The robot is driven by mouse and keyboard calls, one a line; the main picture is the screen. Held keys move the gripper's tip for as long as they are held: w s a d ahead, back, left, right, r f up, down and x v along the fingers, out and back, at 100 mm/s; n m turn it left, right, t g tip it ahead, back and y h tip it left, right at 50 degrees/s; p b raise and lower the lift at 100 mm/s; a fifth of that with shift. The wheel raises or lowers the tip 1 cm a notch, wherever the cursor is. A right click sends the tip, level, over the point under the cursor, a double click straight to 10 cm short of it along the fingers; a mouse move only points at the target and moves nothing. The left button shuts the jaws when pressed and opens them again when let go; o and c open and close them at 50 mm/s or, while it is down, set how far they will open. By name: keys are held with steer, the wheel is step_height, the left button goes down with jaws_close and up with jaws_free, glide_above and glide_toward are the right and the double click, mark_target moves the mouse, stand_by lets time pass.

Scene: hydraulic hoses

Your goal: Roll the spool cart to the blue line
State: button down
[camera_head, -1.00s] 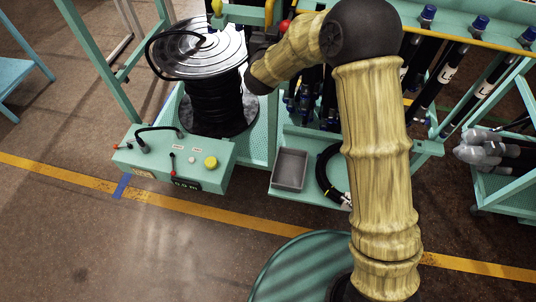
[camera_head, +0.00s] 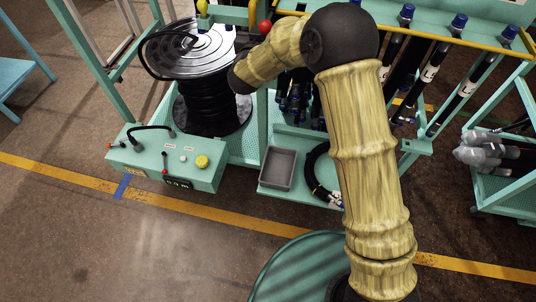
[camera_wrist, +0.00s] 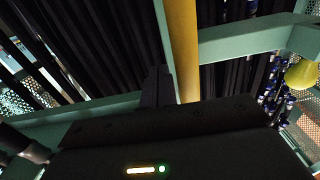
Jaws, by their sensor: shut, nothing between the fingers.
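The spool cart is a teal frame with a black hose spool (camera_head: 205,108), a control box (camera_head: 190,172) with a yellow button, and hanging black hoses. The blue line (camera_head: 123,186) is a short tape strip on the floor, just in front of the box's left part. My gripper (camera_wrist: 157,85) is shut and empty, close beside a yellow bar (camera_wrist: 183,50) of the cart in the wrist view. I cannot tell whether it touches the bar. In the head view the gripper is hidden around the wrist, beside the spool's right edge.
A yellow floor stripe (camera_head: 210,211) runs across in front of the cart. A second teal cart with grey fittings (camera_head: 485,150) stands at the right. A blue table (camera_head: 20,68) is at the far left. The floor in front left is clear.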

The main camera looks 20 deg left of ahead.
mark_target(242, 21)
steer(key=shift+w+a+f, duration=0.15)
steer(key=shift+w, duration=0.05)
steer(key=shift+a, duration=0.95)
steer(key=a, duration=0.1)
steer(key=a+p, duration=0.1)
steer(key=a, duration=0.1)
steer(key=shift+s, duration=0.3)
steer(key=shift+d, duration=0.15)
steer(key=shift+w+d, duration=0.2)
steer(key=shift+a+p, duration=0.3)
steer(key=shift+a, duration=1.1)
